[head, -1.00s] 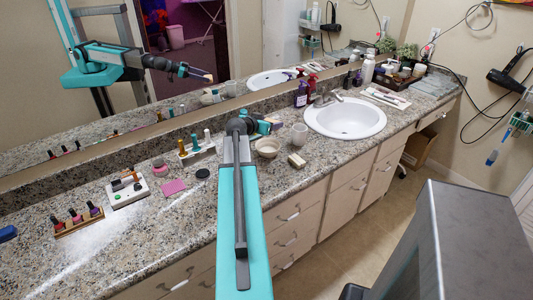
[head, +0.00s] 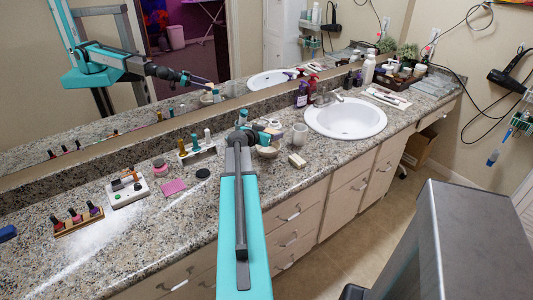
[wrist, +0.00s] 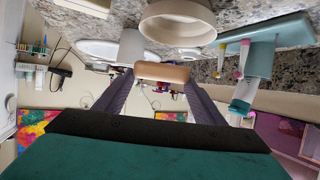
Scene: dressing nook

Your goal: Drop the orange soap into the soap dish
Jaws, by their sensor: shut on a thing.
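The orange soap (wrist: 162,72) is a pale orange bar held between the two dark fingertips of my gripper (wrist: 160,78), which is shut on it. The soap dish looks to be the round beige bowl (wrist: 180,22), very near the held bar in the wrist view. The bar appears above the counter, close to the bowl's rim; I cannot tell whether it is right over the opening. In the head view the bowl (head: 267,153) is partly hidden behind my gripper (head: 268,132).
A white cup (head: 300,134) stands just right of the bowl, and a cream bar (head: 297,160) lies to its front right. A bottle holder (head: 197,151) and a black disc (head: 202,174) are to the left. The sink (head: 345,118) is farther right.

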